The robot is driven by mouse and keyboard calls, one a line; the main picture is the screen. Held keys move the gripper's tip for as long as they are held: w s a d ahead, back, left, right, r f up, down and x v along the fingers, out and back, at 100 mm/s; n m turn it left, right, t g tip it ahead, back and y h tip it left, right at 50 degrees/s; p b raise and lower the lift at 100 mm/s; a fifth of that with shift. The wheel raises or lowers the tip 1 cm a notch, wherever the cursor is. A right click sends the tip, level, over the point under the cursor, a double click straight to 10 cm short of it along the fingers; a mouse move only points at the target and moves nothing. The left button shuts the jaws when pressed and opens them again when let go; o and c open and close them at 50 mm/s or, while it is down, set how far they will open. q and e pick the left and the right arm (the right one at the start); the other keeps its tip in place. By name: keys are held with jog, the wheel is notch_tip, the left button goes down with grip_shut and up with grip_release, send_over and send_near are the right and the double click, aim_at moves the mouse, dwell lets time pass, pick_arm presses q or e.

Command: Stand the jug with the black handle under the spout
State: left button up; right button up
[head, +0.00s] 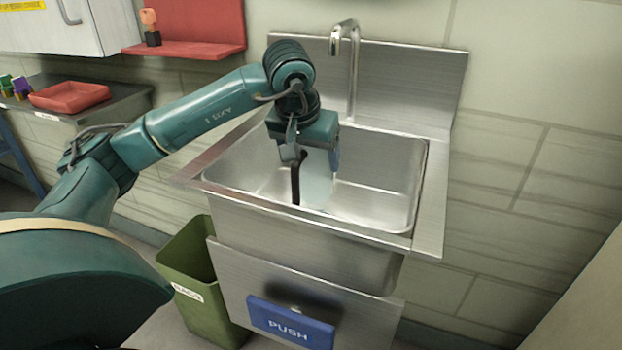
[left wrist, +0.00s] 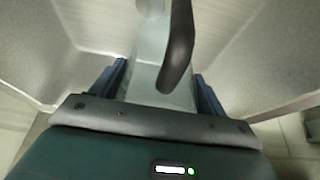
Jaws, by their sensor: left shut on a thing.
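The jug (head: 317,181) is pale and translucent with a black handle (head: 296,178). It is inside the sink basin in the head view, below my left gripper (head: 312,160). My left gripper is shut on the jug, its fingers on either side of it. In the left wrist view the jug (left wrist: 150,60) sits between the two blue fingers, with the dark handle (left wrist: 178,55) toward the camera. The spout (head: 337,42) of the tap is above and behind the gripper. I cannot tell whether the jug touches the basin floor. My right gripper is not in view.
The steel sink (head: 385,195) has raised basin walls and a tall backsplash. A blue PUSH plate (head: 290,323) is on its front. A green bin (head: 195,290) stands at its left. A red shelf (head: 195,30) and a counter with a red tray (head: 70,95) are farther left.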

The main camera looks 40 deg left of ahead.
aim_at(310, 169)
pick_arm(q)
jog(key=shift+f+b, duration=0.4)
jog(key=shift+f, duration=1.4)
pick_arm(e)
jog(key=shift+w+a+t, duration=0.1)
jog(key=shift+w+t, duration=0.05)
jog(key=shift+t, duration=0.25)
pick_arm(q)
jog(key=shift+f, duration=0.1)
jog(key=o, duration=1.1)
jog(key=shift+o, duration=0.2)
jog(key=shift+r, duration=0.3)
jog(key=p+v, duration=0.2)
jog(key=v, duration=0.9)
jog(key=shift+s+d+r+p, duration=0.1)
jog(key=shift+s+r+p, duration=0.2)
jog(key=shift+p, duration=0.1)
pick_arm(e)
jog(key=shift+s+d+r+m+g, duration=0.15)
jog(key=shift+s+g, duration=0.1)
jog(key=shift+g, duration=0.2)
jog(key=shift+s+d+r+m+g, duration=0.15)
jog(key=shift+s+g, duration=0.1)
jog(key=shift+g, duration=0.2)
pick_arm(q)
jog(key=shift+f, duration=0.1)
